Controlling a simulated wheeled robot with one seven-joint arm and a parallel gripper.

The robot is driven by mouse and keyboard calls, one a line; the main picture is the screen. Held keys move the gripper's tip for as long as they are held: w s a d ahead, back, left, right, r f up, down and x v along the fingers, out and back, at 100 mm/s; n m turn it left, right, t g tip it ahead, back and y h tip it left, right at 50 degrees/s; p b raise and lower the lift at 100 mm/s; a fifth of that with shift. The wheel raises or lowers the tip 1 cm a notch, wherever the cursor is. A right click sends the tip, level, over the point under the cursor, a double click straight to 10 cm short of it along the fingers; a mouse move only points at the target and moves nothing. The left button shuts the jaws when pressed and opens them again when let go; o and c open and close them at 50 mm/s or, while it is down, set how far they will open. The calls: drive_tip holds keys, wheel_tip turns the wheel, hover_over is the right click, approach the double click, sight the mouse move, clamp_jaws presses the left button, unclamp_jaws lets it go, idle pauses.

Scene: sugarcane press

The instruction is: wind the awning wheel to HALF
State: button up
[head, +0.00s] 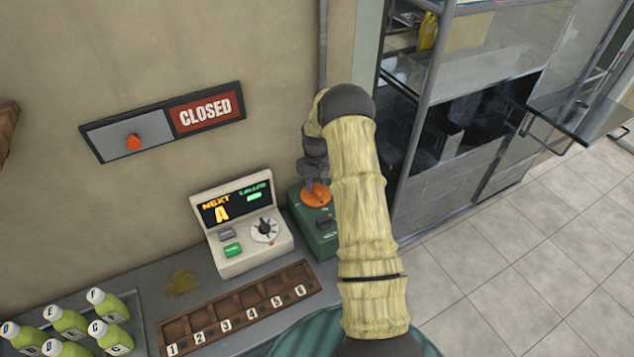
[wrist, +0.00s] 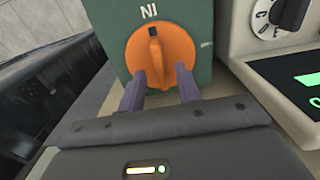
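The orange wheel (head: 314,197) sits on a green box (head: 326,243) against the wall, partly hidden by my gripper (head: 317,184). In the wrist view, the wheel (wrist: 160,55) faces me with its raised ridge upright. A dark mark at the ridge's top points at the label that reads "NI" in this view. A smaller label, too blurred to read surely, is to the wheel's right. My gripper (wrist: 158,84) is open, its two dark fingers apart at the wheel's lower left and lower right. Whether they touch it I cannot tell.
A beige console (head: 243,232) with a lit screen and dial stands left of the green box. A numbered wooden rack (head: 237,314) lies in front, and several green bottles (head: 66,320) stand far left. A CLOSED sign (head: 163,122) hangs above. Open floor lies right.

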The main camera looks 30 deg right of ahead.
drive_tip(key=shift+f, duration=0.85)
clamp_jaws()
drive_tip(key=shift+d, duration=0.2)
drive_tip(key=shift+a, duration=0.2)
